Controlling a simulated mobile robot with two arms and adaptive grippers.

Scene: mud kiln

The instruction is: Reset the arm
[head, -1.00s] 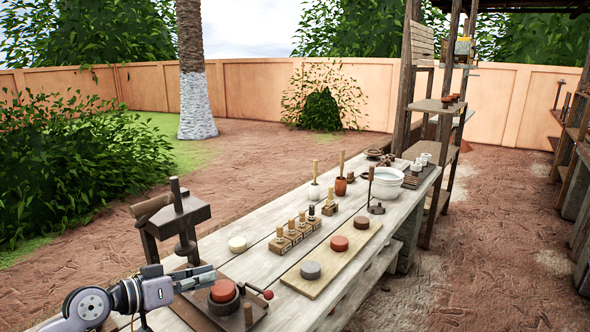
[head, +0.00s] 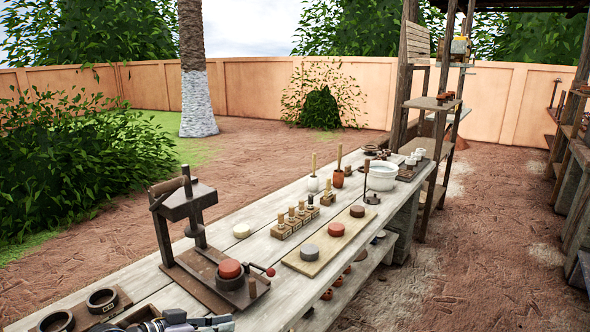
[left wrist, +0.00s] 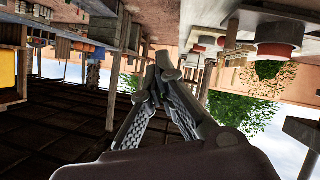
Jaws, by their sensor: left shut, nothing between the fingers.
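My left gripper (head: 222,322) shows at the bottom edge of the head view, low at the near end of the table, with nothing in its fingers. In the left wrist view its two fingers (left wrist: 160,68) come together at the tips and it is shut and empty. That view looks upside down. A dark press (head: 188,205) stands on the table beyond the gripper, with a red clay disc (head: 230,268) on its base. The gripper is apart from both. My right gripper is not in view.
The long wooden table (head: 150,290) holds two dark rings (head: 101,300), a board with several discs (head: 306,267), several stamps (head: 290,222) and a white bowl (head: 383,176). A shelf (head: 437,104) stands at the far end. The ground right of the table is open.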

